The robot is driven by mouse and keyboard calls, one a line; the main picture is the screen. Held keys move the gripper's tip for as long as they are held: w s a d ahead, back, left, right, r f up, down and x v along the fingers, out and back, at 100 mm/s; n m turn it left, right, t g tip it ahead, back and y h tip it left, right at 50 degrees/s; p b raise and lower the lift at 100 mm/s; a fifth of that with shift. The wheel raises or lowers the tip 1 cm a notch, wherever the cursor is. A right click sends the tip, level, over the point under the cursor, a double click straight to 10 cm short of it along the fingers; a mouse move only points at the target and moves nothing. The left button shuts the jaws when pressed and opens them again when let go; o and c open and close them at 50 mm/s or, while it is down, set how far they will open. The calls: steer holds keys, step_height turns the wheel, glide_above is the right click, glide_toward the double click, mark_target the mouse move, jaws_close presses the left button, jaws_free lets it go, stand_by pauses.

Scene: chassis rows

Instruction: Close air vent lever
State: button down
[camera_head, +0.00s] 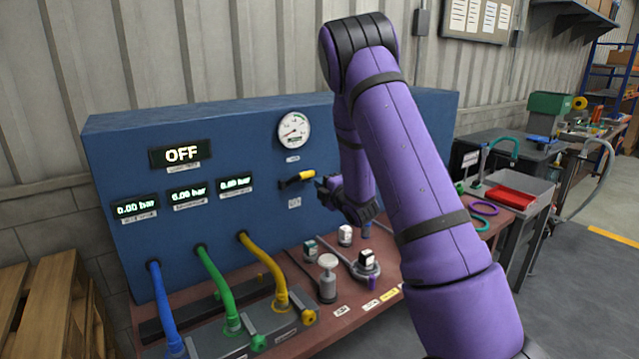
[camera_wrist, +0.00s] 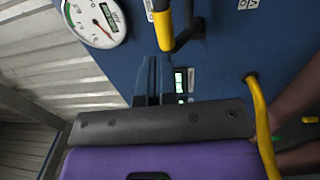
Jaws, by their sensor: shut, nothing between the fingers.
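The air vent lever (camera_head: 304,175) has a yellow handle on a black base and sits on the front of the blue panel, below the round gauge. In the head view its handle points right and slightly up, toward my gripper (camera_head: 325,186). In the wrist view the yellow lever (camera_wrist: 163,30) is just beyond my dark fingertips (camera_wrist: 152,68). The fingers are shut and empty, close to the lever. I cannot tell whether they touch it.
The blue panel (camera_head: 230,125) carries a pressure gauge (camera_head: 294,130) and several displays, one reading OFF. Blue, green and yellow hoses (camera_head: 262,262) run to fittings on the bench below. Small valves and a white-topped knob (camera_head: 327,262) stand under my arm.

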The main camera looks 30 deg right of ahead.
steer(key=s, duration=0.9)
steer(key=shift+d, duration=0.2)
